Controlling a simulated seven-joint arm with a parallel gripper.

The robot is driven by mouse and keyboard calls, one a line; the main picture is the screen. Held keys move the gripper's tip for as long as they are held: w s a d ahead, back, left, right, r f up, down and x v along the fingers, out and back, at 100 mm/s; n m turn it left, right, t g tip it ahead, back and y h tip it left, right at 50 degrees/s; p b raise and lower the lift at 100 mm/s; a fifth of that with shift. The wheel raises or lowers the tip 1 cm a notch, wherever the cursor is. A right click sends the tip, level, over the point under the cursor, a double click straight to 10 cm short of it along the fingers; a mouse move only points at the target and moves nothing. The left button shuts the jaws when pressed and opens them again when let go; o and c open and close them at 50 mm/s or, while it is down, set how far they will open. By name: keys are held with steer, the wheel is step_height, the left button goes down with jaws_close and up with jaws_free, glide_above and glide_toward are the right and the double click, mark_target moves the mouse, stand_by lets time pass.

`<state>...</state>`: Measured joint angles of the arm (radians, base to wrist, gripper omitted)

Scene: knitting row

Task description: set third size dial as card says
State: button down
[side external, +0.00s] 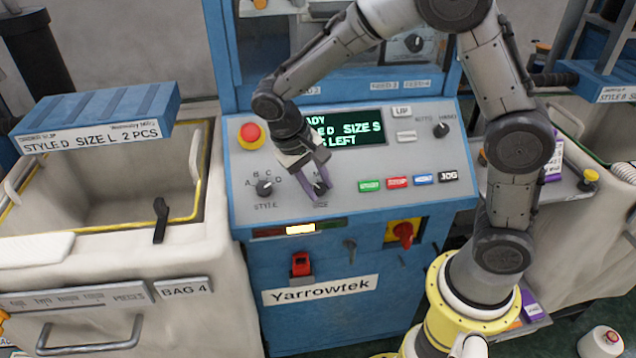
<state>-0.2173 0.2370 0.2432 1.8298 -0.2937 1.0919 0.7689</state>
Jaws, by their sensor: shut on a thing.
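My gripper (317,188) is at the blue-grey control panel and is shut on the size dial (321,190), a dark knob largely covered by the purple fingers. The dial's letters are mostly hidden, so I cannot read its pointer. The order card (92,137) on the blue holder at left reads STYLE D, SIZE L, 2 PCS. The green-lettered display (345,130) is partly hidden by my arm; it shows style D and SIZE S. The style dial (264,188) stands left of my gripper, with letters around it.
A red stop button (251,133) sits at the panel's upper left. Green, red, blue and black buttons (396,183) lie right of my gripper. An auto/hand knob (441,129) is at upper right. A bin (196,190) labelled BAG 4 stands left.

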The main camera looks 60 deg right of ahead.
steer(key=shift+r, duration=0.1)
stand_by(0.3)
steer(key=c, duration=0.5)
jaws_free()
steer(key=shift+c, duration=0.2)
steer(key=v, duration=1.3)
steer(key=shift+a+r, duration=0.3)
steer(key=shift+a, duration=0.1)
steer(key=shift+w, duration=0.15)
